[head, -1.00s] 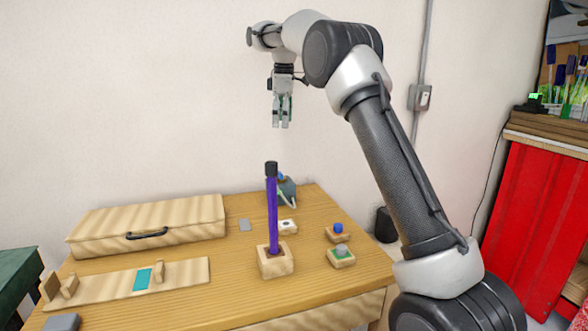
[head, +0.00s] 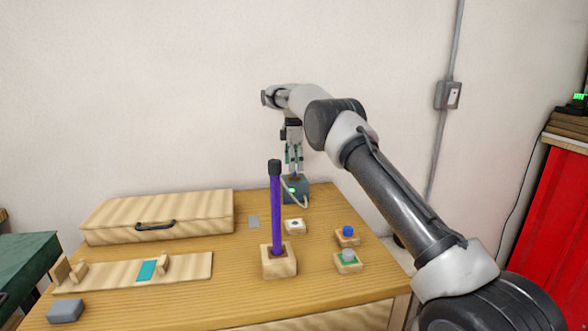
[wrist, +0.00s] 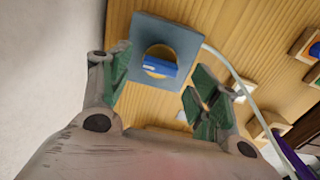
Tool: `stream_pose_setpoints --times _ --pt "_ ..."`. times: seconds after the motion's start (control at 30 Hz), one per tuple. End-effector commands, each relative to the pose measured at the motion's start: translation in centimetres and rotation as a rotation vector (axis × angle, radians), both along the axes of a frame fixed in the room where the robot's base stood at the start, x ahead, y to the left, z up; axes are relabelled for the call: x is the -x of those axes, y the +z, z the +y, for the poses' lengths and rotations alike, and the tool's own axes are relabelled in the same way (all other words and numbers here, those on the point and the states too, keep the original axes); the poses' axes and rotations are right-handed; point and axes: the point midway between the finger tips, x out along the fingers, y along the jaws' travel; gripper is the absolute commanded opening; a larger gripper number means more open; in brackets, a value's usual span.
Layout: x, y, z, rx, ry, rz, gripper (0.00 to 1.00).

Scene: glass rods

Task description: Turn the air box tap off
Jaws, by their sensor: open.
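The air box (head: 298,186) is a small grey-blue box at the back of the wooden table, with a pale hose running from it. In the wrist view its square top plate (wrist: 185,42) carries the tap, a blue handle (wrist: 158,68) over a yellow round base. My gripper (head: 294,170) points down just above the box and hides the tap in the head view. In the wrist view my gripper (wrist: 158,62) is open, with one green-padded finger on each side of the handle. I see no clear contact with the handle.
A purple rod (head: 276,215) with a black cap stands upright in a wooden block (head: 279,268) in front of the air box. A wooden case (head: 158,218) lies at left. Small blocks with blue (head: 347,231) and grey (head: 348,255) tops sit at right.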

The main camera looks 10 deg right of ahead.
Motion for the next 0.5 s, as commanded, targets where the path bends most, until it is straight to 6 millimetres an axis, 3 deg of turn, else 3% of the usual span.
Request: stream_pose_setpoints --times 0.2,0.5 --pt "0.0 -2.1 0.0 0.0 -0.001 -0.001 0.62" --pt "0.0 -2.4 0.0 0.0 -0.001 -0.002 0.62"
